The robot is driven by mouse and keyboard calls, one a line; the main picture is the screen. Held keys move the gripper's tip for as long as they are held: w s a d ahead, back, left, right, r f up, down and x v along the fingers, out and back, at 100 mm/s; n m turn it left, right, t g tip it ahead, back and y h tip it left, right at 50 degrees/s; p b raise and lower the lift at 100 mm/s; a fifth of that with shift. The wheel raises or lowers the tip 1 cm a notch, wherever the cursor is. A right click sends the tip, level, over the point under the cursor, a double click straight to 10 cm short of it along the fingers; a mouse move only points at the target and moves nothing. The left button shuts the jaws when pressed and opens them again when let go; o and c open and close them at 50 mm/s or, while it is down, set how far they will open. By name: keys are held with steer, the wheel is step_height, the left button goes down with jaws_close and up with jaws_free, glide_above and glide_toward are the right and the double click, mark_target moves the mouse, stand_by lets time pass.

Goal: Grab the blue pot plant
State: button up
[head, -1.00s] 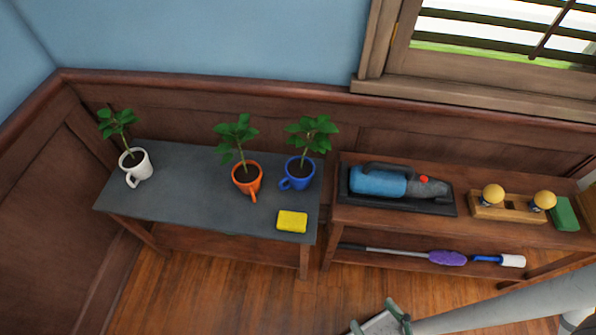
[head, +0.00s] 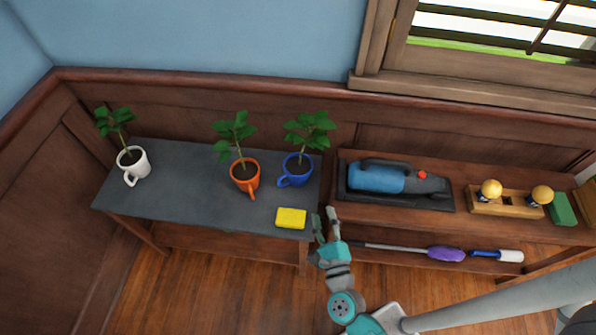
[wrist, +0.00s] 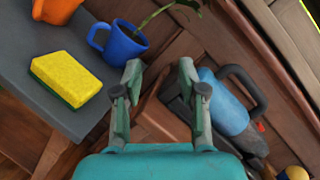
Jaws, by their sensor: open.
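The blue pot plant (head: 297,171) is a blue mug-shaped pot with a handle on its left and a leafy green stem. It stands upright near the right end of the grey tabletop (head: 182,206). In the wrist view the blue pot (wrist: 124,43) is beyond and left of the fingers, with its leaves cut off by the top edge. My gripper (head: 324,215) is open and empty, at the table's front right corner, apart from the pot. Its two fingers also show in the wrist view (wrist: 160,85).
An orange potted plant (head: 245,176) stands just left of the blue one, and a white potted plant (head: 134,166) at the far left. A yellow sponge (head: 291,218) lies near the front edge. A lower wooden shelf (head: 466,223) at right holds a blue handheld vacuum (head: 377,178).

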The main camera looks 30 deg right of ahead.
mark_target(303, 157)
steer(key=w+d+m, duration=0.1)
steer(key=w+m, duration=0.3)
steer(key=w, duration=0.2)
steer(key=w+d+f+m+g+h, duration=0.1)
steer(key=w+m, duration=0.3)
steer(key=w, duration=0.2)
steer(key=w+d+f+m+h, duration=0.1)
steer(key=w+m, duration=0.4)
steer(key=w, duration=0.1)
steer(key=shift+w+d+g, duration=0.3)
steer(key=shift+w+d, duration=0.1)
steer(key=shift+d+r+x, duration=0.15)
steer(key=shift+x, duration=1.1)
steer(key=shift+d+r+x, duration=0.15)
steer(key=shift+r+x, duration=0.05)
steer(key=shift+x, duration=1.05)
steer(key=shift+s, duration=0.1)
jaws_close()
